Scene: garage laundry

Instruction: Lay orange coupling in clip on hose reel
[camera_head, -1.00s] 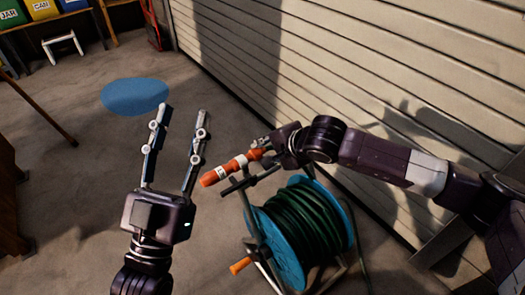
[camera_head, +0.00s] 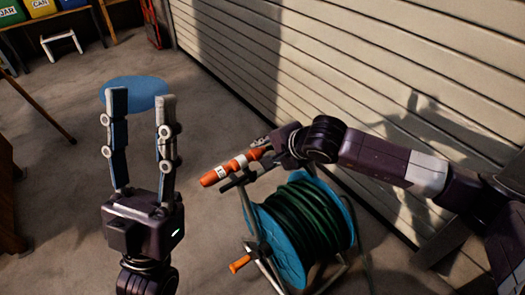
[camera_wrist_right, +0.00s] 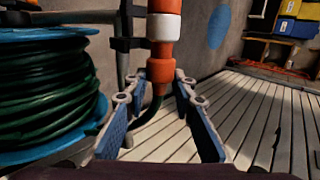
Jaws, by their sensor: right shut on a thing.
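The orange coupling (camera_head: 232,167), with a white band, lies slanted just over the hose reel's top bar. My right gripper (camera_head: 267,146) is shut on its right end. In the right wrist view the coupling (camera_wrist_right: 164,30) runs up from between my right fingertips (camera_wrist_right: 153,88). The hose reel (camera_head: 302,222) has blue flanges and wound green hose. A dark bracket (camera_head: 246,180) at the top of its frame, likely the clip, is close under the coupling. I cannot tell whether they touch. My left gripper (camera_head: 142,97) is open and empty, left of the reel.
A slatted pale wall (camera_head: 350,80) rises behind the reel. A blue oval patch (camera_head: 134,84) lies beyond my left fingers. Colored bins (camera_head: 42,8) and a white step stool (camera_head: 62,43) are at the far left. The floor left of the reel is mostly clear.

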